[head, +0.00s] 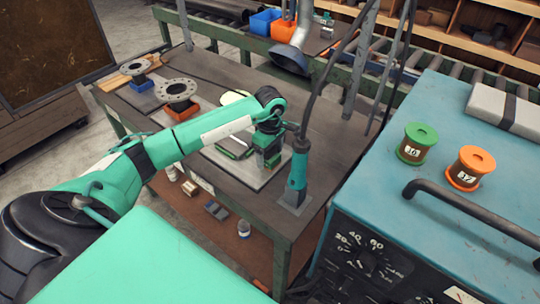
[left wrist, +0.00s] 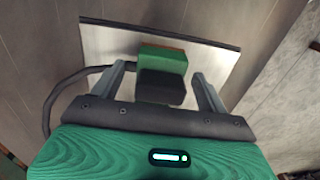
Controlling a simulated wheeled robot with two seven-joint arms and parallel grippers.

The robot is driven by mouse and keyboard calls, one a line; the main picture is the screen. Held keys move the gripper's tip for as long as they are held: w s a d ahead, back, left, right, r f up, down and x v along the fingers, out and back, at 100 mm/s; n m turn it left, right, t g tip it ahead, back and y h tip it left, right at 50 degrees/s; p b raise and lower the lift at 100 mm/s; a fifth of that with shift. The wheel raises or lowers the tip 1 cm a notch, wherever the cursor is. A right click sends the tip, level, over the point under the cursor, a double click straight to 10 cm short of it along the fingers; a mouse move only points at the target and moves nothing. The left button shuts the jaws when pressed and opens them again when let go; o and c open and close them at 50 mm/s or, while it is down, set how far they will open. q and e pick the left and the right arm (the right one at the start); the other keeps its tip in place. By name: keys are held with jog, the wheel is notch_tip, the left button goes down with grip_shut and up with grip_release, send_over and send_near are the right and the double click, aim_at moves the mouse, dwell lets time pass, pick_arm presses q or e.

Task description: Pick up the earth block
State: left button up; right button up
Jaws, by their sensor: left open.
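The earth block (left wrist: 163,62) shows in the left wrist view as a small green block with a dark grey front part, standing on a bright metal plate (left wrist: 215,62). A dark cable curves in from the left towards it. My left gripper (left wrist: 160,78) is open, with one finger on each side of the block's dark part. I cannot tell whether either finger touches it. In the head view my left gripper (head: 268,157) is low over the plate (head: 245,176) on the workbench, and the block cannot be made out clearly there. My right gripper is out of view.
A teal torch-like tool (head: 297,180) stands upright close right of my gripper. Flanged pipe pieces (head: 178,91) sit at the bench's left end. A blue machine (head: 450,190) carries a green spool (head: 417,143) and an orange spool (head: 470,168) at right.

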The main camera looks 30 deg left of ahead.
pick_arm(q)
jog(key=shift+f, duration=0.75)
jog(key=c, duration=1.3)
jog(key=shift+r, duration=0.1)
jog(key=shift+c, duration=1.2)
